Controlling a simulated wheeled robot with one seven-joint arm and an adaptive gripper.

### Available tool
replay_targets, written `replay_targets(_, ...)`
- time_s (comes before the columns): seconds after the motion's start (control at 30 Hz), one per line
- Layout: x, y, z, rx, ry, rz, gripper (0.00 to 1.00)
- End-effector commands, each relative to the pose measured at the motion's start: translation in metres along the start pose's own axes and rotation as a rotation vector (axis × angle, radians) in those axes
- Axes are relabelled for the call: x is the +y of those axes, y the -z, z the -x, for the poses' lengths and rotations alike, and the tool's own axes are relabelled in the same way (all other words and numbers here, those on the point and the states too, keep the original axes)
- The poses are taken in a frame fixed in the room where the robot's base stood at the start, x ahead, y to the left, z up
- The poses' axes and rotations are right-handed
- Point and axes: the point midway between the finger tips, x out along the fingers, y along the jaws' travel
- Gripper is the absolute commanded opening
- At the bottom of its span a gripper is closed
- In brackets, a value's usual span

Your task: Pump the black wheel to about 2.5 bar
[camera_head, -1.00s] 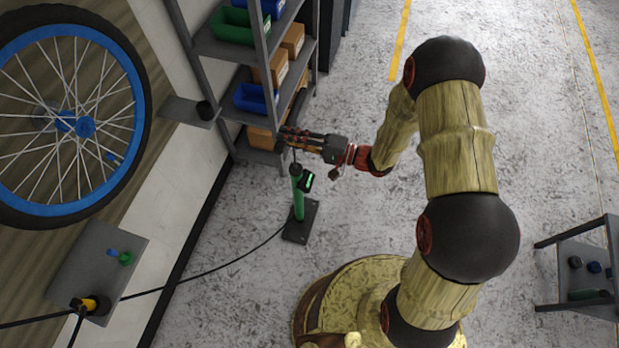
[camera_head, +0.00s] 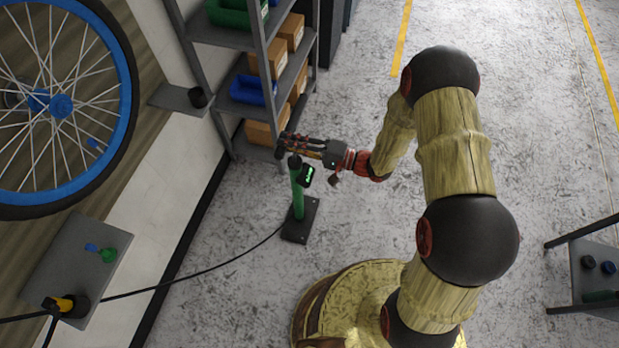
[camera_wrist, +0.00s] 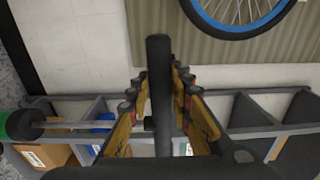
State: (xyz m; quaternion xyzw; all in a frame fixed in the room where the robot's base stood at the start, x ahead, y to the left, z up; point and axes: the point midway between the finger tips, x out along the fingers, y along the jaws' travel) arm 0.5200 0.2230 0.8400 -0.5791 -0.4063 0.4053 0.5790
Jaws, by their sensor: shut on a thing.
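A green floor pump (camera_head: 297,195) stands upright on a dark base plate (camera_head: 300,220), with a small green-lit gauge (camera_head: 307,176) whose digits I cannot read. My gripper (camera_head: 290,148) is at the pump's top, shut on the black handle bar (camera_wrist: 158,60), which runs between the fingers in the wrist view. There, a length of grey rod (camera_wrist: 85,126) shows between the handle and the pump's black cap (camera_wrist: 18,123). A wheel with a black tyre (camera_head: 130,110) and blue rim hangs on the wall at left, partly cut off. No other wheel shows in the head view.
A black hose (camera_head: 215,267) runs left from the pump base past a grey wall shelf (camera_head: 75,250). A shelving unit (camera_head: 225,95) with bins and boxes stands behind the pump. A small rack (camera_head: 590,250) is at right. The floor between is clear.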

Motion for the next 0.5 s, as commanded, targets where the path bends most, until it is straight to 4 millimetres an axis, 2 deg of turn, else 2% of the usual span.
replay_targets(0.03, 0.014, -0.001, 0.001, 0.001, -0.005, -0.003, 0.0)
replay_targets(0.5, 0.074, -0.001, 0.001, 0.001, -0.005, -0.003, 0.0)
